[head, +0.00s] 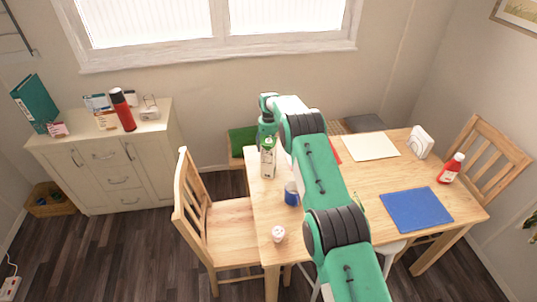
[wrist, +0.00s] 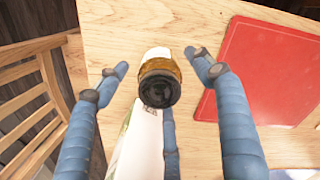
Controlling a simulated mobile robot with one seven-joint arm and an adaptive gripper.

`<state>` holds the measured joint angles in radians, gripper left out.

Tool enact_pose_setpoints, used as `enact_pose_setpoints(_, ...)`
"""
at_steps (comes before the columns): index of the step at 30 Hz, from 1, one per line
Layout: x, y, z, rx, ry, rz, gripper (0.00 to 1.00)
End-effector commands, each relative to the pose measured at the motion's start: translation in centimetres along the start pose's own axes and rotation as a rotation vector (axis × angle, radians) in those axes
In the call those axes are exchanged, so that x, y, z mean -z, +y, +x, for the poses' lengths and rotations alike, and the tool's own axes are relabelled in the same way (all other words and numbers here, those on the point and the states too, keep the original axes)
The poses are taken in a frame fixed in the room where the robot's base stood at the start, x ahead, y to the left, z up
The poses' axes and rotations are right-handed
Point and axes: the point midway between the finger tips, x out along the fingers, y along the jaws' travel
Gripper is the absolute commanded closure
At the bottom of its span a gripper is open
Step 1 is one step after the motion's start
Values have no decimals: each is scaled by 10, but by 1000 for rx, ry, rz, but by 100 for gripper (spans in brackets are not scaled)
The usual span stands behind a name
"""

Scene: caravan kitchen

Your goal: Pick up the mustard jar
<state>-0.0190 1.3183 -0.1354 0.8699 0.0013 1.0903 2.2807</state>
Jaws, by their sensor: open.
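A small jar (wrist: 160,84) with a dark round lid, an amber body and a pale band shows in the wrist view, standing on the wooden table; it looks like the mustard jar. My gripper (wrist: 160,70) is open, with its blue fingers spread left and right of the jar and a third finger below it in the picture. I see no finger clearly touching the jar. In the head view I cannot make out the jar; my arm and a carton (head: 268,162) cover that part of the table. The carton also shows in the wrist view (wrist: 138,145), close to the jar.
A red board (wrist: 265,75) lies right of the jar. A blue-and-white can (head: 291,194) and a small white-topped container (head: 278,234) stand nearer on the table (head: 375,185). A wooden chair (head: 225,215) is at left. A blue mat (head: 415,209) and ketchup bottle (head: 450,168) are at right.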

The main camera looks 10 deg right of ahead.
Motion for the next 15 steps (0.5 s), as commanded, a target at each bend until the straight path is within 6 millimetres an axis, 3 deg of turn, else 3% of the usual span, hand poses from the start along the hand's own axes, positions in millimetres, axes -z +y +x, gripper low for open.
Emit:
enact_pose_setpoints(6,0,0,22,-1,1,0,33)
enact_pose_setpoints(15,0,0,24,0,0,0,33)
